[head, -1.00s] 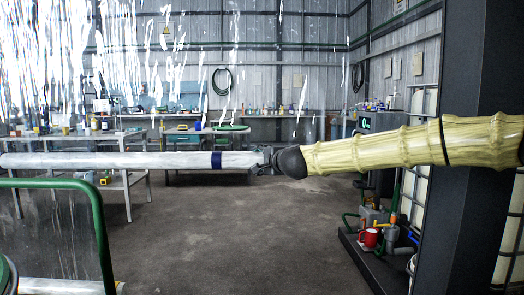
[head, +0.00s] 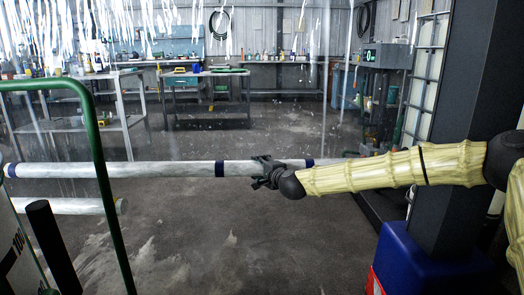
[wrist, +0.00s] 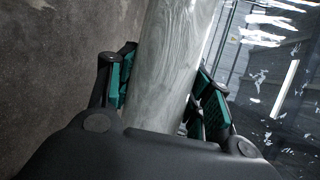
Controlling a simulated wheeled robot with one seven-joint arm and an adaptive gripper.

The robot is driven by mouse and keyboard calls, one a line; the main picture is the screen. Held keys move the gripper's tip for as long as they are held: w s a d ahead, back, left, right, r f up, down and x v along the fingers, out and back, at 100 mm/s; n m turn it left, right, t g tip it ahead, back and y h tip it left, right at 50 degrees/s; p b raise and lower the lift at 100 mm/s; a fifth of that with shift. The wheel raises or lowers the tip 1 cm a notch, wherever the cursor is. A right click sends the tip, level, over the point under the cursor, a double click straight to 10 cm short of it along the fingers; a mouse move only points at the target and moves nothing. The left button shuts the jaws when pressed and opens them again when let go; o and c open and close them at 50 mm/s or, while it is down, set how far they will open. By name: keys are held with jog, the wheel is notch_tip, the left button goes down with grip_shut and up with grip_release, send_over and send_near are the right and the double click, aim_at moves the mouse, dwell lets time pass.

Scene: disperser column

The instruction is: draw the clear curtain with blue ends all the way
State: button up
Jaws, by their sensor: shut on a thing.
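The clear curtain (head: 240,110) is a see-through sheet marked by white glints, with the room visible through it. Along its lower side runs a pale grey, level bar (head: 120,169) with dark blue bands at its left end, middle and right end. My gripper (head: 265,170) is shut around this bar, between the middle and right blue bands. In the wrist view, the bar (wrist: 170,60) passes between my green-padded fingers, and glints show on the clear sheet (wrist: 265,80) to its right. The curtain's upper edge is out of view.
A green tubular rail (head: 103,180) stands close at left, in front of the bar. A second pale bar (head: 75,206) lies lower left, beside a dark post (head: 52,245). A dark column with a blue base (head: 430,262) stands at right. Benches (head: 210,90) stand behind; the middle floor is clear.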

notch_tip(320, 180, down, 11)
jog(key=b, duration=0.2)
jog(key=shift+s+a, duration=0.1)
jog(key=o, duration=1.4)
jog(key=shift+o, duration=0.2)
jog(key=shift+r, duration=0.1)
jog(key=v, duration=1.2)
